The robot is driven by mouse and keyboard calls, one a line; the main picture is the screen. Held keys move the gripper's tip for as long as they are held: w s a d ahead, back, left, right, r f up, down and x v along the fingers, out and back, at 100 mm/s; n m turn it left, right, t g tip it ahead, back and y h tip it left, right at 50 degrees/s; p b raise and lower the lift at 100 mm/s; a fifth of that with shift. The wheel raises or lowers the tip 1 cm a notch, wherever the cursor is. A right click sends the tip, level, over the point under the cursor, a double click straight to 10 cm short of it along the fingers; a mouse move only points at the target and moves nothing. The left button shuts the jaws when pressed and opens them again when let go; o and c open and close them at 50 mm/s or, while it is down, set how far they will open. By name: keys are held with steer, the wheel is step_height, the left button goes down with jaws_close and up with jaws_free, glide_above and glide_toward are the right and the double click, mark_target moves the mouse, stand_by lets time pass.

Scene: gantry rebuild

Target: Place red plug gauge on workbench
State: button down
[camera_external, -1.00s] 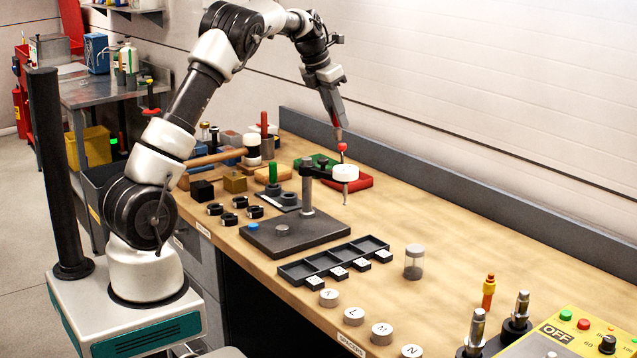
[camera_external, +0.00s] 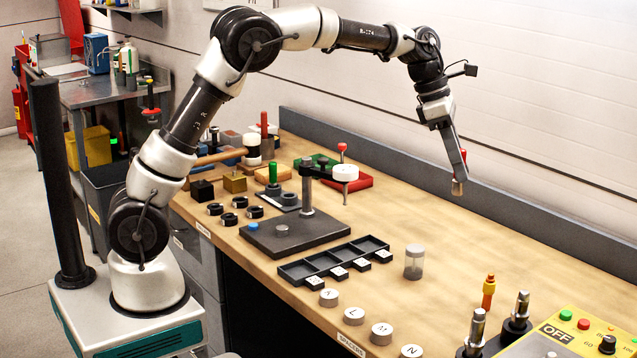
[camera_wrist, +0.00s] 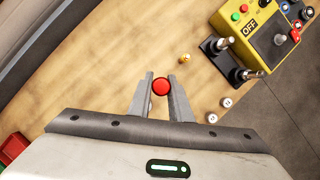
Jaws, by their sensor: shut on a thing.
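My gripper (camera_external: 459,172) hangs above the bare right part of the wooden workbench (camera_external: 400,218), pointing down. Its fingers are shut on the red plug gauge (camera_wrist: 161,86); in the wrist view its round red top shows between the fingertips. In the external view only a bit of red (camera_external: 463,155) and a pale metallic lower end (camera_external: 457,188) show at the fingers. The gauge appears clear of the bench top.
A grey back rail (camera_external: 500,199) runs behind the gripper. A red-knobbed piece (camera_external: 342,147) stands by the red block. Bench around the gripper is clear.

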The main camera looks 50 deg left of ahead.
steer(key=shift+m, duration=0.3)
steer(key=shift+s+d+f+b, duration=0.2)
steer(key=shift+d+f, duration=0.15)
steer(key=shift+f, duration=3.2)
steer(key=shift+s+d+f+b, duration=0.15)
steer(key=shift+d+f+b, duration=0.2)
steer(key=shift+f, duration=3.25)
steer(key=shift+s+d+f+b, duration=0.15)
steer(key=shift+d+f, duration=0.25)
steer(key=shift+f, duration=3.15)
steer(key=shift+f, duration=0.1)
steer(key=c, duration=2)
jaws_free()
steer(key=shift+f, duration=0.15)
steer(key=shift+c, duration=0.2)
steer(key=o, duration=0.4)
